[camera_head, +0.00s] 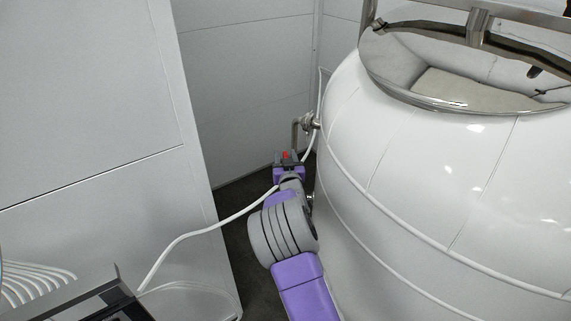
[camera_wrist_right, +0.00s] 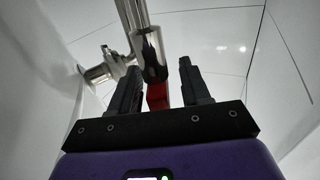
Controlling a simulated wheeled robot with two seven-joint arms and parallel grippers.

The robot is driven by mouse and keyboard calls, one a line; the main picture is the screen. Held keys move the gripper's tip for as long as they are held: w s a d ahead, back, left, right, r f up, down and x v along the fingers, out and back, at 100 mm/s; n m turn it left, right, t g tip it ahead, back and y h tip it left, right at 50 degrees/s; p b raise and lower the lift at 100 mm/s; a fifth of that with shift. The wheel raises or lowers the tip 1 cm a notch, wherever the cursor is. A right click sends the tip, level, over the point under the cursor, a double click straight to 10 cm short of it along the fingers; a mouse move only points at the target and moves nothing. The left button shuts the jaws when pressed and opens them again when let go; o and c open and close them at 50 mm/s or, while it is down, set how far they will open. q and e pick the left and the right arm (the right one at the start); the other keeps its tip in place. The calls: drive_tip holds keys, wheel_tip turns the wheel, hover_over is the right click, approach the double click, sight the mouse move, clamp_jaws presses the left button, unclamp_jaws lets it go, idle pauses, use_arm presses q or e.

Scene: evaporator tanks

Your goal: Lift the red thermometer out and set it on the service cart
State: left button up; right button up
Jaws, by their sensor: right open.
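The red thermometer (camera_head: 285,154) shows as a small red spot by the steel pipe, low in the gap beside the white tank. In the right wrist view its red part (camera_wrist_right: 157,95) stands between my fingers, just below the end of the steel pipe fitting, which hides its upper part or meets it; I cannot tell which. My right gripper (camera_head: 288,160) is at the thermometer. In the wrist view its two black fingers (camera_wrist_right: 159,68) are apart, one on each side of the red part. My left gripper is not in view. I cannot make out a service cart for certain.
The white tank (camera_head: 430,190) with its steel-rimmed opening (camera_head: 470,70) fills the right. A bent steel pipe (camera_head: 300,128) juts from its side. Grey wall panels (camera_head: 90,100) close off the left. A white cable (camera_head: 210,228) runs to a dark-edged box (camera_head: 95,300) at lower left.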

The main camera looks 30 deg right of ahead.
drive_tip(key=shift+w+d, duration=0.15)
drive_tip(key=shift+w, duration=0.1)
drive_tip(key=shift+c, duration=0.2)
clamp_jaws()
wheel_tip(320, 180, up, 10)
idle(0.4)
